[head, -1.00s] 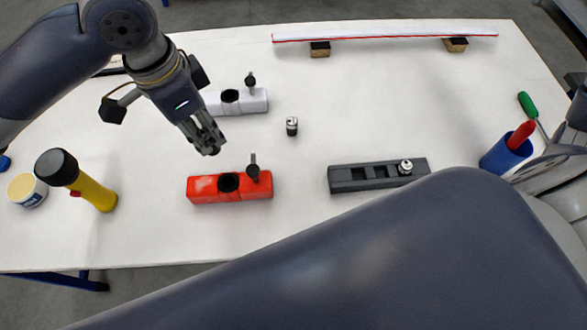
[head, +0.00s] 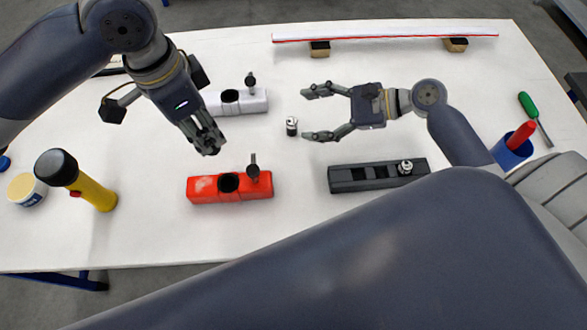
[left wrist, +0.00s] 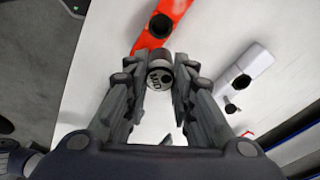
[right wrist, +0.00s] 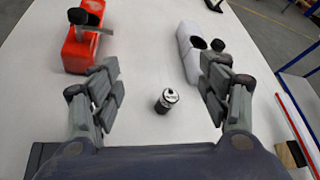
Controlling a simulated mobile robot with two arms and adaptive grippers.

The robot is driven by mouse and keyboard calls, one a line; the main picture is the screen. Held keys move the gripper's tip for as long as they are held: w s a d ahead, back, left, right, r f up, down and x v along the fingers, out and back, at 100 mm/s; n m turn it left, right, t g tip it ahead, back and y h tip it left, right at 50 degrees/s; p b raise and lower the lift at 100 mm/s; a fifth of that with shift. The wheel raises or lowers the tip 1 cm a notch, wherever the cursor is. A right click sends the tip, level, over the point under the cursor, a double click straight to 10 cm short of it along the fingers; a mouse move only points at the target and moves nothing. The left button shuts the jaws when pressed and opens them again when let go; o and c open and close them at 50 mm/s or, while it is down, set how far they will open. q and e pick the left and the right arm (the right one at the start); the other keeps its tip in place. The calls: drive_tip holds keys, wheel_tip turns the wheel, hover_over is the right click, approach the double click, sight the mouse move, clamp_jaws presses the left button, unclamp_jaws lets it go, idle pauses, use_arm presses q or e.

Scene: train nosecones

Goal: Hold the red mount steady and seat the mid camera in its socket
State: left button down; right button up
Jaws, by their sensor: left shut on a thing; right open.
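The red mount (head: 207,190) lies on the table with an empty round socket and a dark post; it also shows in the left wrist view (left wrist: 175,10). My left gripper (head: 210,148) is above and behind it, shut on a small dark camera (left wrist: 160,74), apart from the mount. I cannot tell which camera is the mid one.
A white mount (head: 258,103) with a socket stands at the back. A dark tray (head: 345,184) at front right holds one camera (head: 405,167). A long bar lies behind.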

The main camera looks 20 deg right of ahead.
drive_tip(key=s+a+f+g, duration=0.1)
drive_tip(key=s+a+f, duration=0.1)
drive_tip(key=a, duration=0.1)
drive_tip(key=s+a+f+m+g+y, duration=0.1)
drive_tip(key=s+a+f, duration=0.1)
drive_tip(key=s, duration=0.1)
drive_tip(key=s+a+f+m+g, duration=0.1)
drive_tip(key=s+a+f, duration=0.1)
drive_tip(key=s+a, duration=0.1)
drive_tip(key=shift+a+f+y, duration=0.15)
drive_tip(key=shift+a+y, duration=0.2)
drive_tip(key=shift+y, duration=0.05)
drive_tip(key=shift+a+f, duration=0.15)
drive_tip(key=shift+a, duration=0.15)
drive_tip(key=x, duration=1.1)
drive_tip(key=shift+w+a, duration=0.1)
drive_tip(key=shift+a, duration=0.05)
drive_tip(key=c, duration=1.2)
use_arm(q)
drive_tip(key=m, duration=0.1)
hover_over(230, 188)
wheel_tip(230, 188, down, 17)
drive_tip(key=shift+f, duration=0.1)
use_arm(e)
drive_tip(key=shift+f, duration=0.1)
drive_tip(key=shift+c, duration=0.2)
